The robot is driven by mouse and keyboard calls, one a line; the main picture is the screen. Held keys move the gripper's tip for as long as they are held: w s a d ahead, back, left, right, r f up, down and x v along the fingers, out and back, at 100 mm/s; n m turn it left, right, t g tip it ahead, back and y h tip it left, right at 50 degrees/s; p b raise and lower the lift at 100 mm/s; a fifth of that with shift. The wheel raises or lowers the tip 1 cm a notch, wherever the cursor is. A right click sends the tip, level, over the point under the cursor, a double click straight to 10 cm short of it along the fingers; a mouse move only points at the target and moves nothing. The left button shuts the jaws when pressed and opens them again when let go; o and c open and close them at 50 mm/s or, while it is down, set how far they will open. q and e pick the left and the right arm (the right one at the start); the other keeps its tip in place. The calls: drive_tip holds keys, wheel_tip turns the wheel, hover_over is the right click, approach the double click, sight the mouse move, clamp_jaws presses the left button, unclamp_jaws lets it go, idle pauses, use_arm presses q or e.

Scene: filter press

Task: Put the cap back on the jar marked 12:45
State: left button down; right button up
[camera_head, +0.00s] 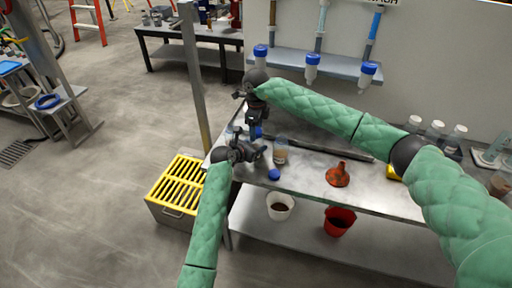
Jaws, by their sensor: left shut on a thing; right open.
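My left gripper (262,151) is low over the left end of the steel table. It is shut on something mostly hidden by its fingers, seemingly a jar. A blue cap (258,132) shows just behind and above these fingers. My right gripper (256,128) is open and points down right above that blue cap; I cannot tell whether it touches it. A clear jar (280,151) with brownish contents stands just right of the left gripper and looks uncapped. A loose blue cap (274,175) lies on the table in front of it. The 12:45 marking is not readable.
An orange-red funnel (338,175) stands on the steel table (305,178), right of the jar. A white bucket (279,207) and a red bucket (339,221) are on the lower shelf. A yellow-topped crate (178,185) stands left. Blue-topped filters hang from the wall shelf (290,62).

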drive_tip(key=c, duration=1)
drive_tip(key=o, duration=1.2)
drive_tip(key=shift+r, duration=0.1)
wheel_tip(320, 180, up, 12)
drive_tip(key=shift+f, duration=0.1)
